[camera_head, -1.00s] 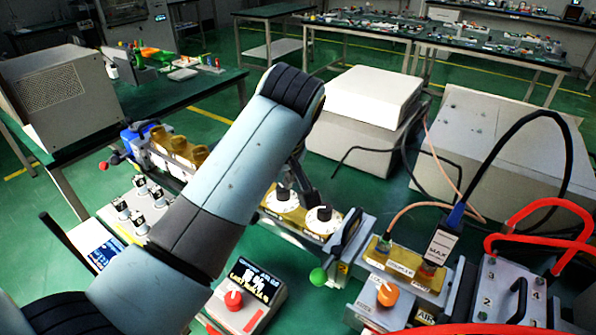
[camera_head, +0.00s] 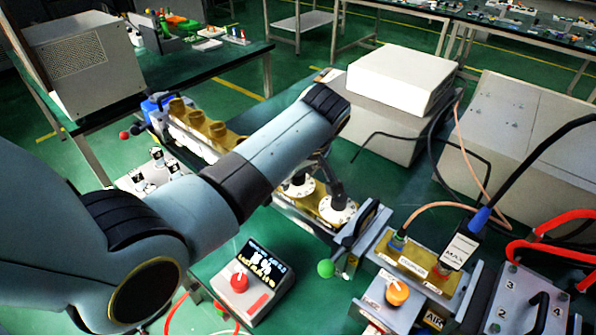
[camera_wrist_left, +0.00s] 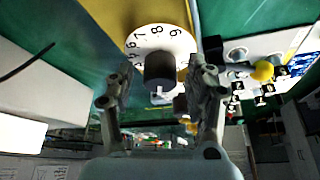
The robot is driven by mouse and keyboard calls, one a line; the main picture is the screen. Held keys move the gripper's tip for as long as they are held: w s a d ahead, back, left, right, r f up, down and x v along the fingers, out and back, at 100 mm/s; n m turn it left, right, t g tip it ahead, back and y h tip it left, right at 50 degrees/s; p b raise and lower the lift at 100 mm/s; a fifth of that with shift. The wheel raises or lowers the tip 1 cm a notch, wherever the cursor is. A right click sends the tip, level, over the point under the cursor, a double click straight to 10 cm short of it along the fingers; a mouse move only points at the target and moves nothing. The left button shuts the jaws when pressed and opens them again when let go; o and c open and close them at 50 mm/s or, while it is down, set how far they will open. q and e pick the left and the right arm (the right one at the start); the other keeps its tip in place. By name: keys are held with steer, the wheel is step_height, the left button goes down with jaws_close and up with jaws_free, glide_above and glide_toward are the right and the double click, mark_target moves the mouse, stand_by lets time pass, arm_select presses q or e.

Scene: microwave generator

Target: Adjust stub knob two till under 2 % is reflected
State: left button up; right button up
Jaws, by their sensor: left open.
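Two black stub knobs on white dials show on the brass waveguide section in the head view: a left one (camera_head: 299,184) and a right one (camera_head: 338,206). My left gripper (camera_head: 330,185) is partly hidden behind its own arm, close by the right knob. In the left wrist view my open left gripper (camera_wrist_left: 165,72) has one finger on each side of a black knob (camera_wrist_left: 159,69), with gaps beside it. Its numbered white dial (camera_wrist_left: 150,38) faces the camera. The meter display (camera_head: 264,262) is lit, but I cannot read its figures. My right gripper is not in view.
A red knob (camera_head: 239,282) sits on the meter box. A green ball (camera_head: 325,268) stands right of it. An orange knob (camera_head: 397,292) and cables lie at the right. Brass bosses (camera_head: 197,120) and several smaller black knobs (camera_head: 157,155) are left of my arm.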

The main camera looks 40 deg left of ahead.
arm_select(q)
steer(key=shift+f, duration=0.1)
steer(key=c, duration=0.3)
jaws_close()
steer(key=shift+n, duration=0.6)
steer(key=shift+n+g+y, duration=0.3)
steer(key=shift+n+g, duration=0.3)
steer(key=shift+n, duration=0.6)
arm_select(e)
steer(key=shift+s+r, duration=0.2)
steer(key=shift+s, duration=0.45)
arm_select(q)
steer(key=shift+o, duration=1.5)
jaws_free()
